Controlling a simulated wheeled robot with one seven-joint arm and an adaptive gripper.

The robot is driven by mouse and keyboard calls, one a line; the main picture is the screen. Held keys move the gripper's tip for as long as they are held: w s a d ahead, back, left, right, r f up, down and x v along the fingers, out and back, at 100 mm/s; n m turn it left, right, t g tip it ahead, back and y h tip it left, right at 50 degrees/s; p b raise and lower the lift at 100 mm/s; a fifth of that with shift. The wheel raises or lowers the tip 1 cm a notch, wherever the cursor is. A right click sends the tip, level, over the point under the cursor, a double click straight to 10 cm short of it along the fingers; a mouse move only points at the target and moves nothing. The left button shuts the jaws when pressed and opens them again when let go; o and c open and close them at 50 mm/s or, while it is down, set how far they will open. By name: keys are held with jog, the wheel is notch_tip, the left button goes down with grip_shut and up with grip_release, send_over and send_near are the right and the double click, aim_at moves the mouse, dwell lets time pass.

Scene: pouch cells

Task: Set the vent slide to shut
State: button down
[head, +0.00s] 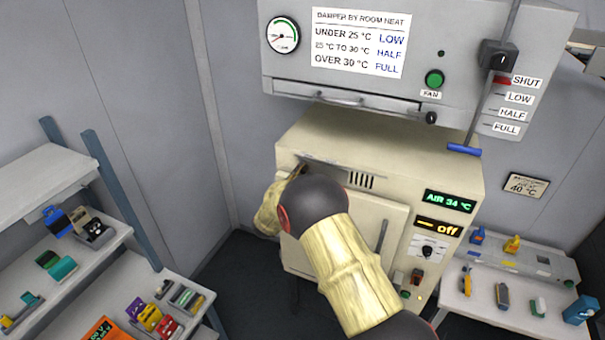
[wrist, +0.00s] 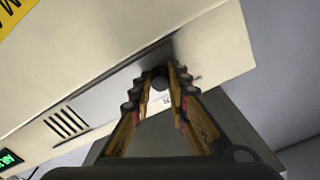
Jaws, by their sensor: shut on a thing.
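The vent slide is a grey metal strip on the upper front of the cream oven (head: 440,178). It shows in the head view (head: 338,168) and in the wrist view (wrist: 108,98). The dark vent slots (head: 361,180) lie uncovered to its right in the head view; they also show in the wrist view (wrist: 66,122). My gripper (head: 297,172) is at the slide's left end, partly hidden by my arm. In the wrist view its fingers (wrist: 163,88) are shut around the slide's dark round knob (wrist: 160,76).
A grey hood (head: 350,82) with a damper lever (head: 490,95) hangs above the oven. A shelf rack (head: 95,245) with coloured items stands at the left. A white bench (head: 480,310) with small parts stands at the right. My arm crosses the oven door.

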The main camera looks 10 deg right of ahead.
jog(key=s+d+b, duration=0.3)
jog(key=s+d, duration=0.2)
jog(key=d, duration=0.2)
jog(key=shift+s+d+b, duration=0.2)
jog(key=shift+d+b, duration=0.05)
jog(key=shift+b, duration=0.15)
jog(key=c, duration=1.7)
grip_release()
jog(key=shift+s+d, duration=0.1)
jog(key=shift+d, duration=0.05)
jog(key=shift+c, duration=0.2)
jog(key=shift+o, duration=0.3)
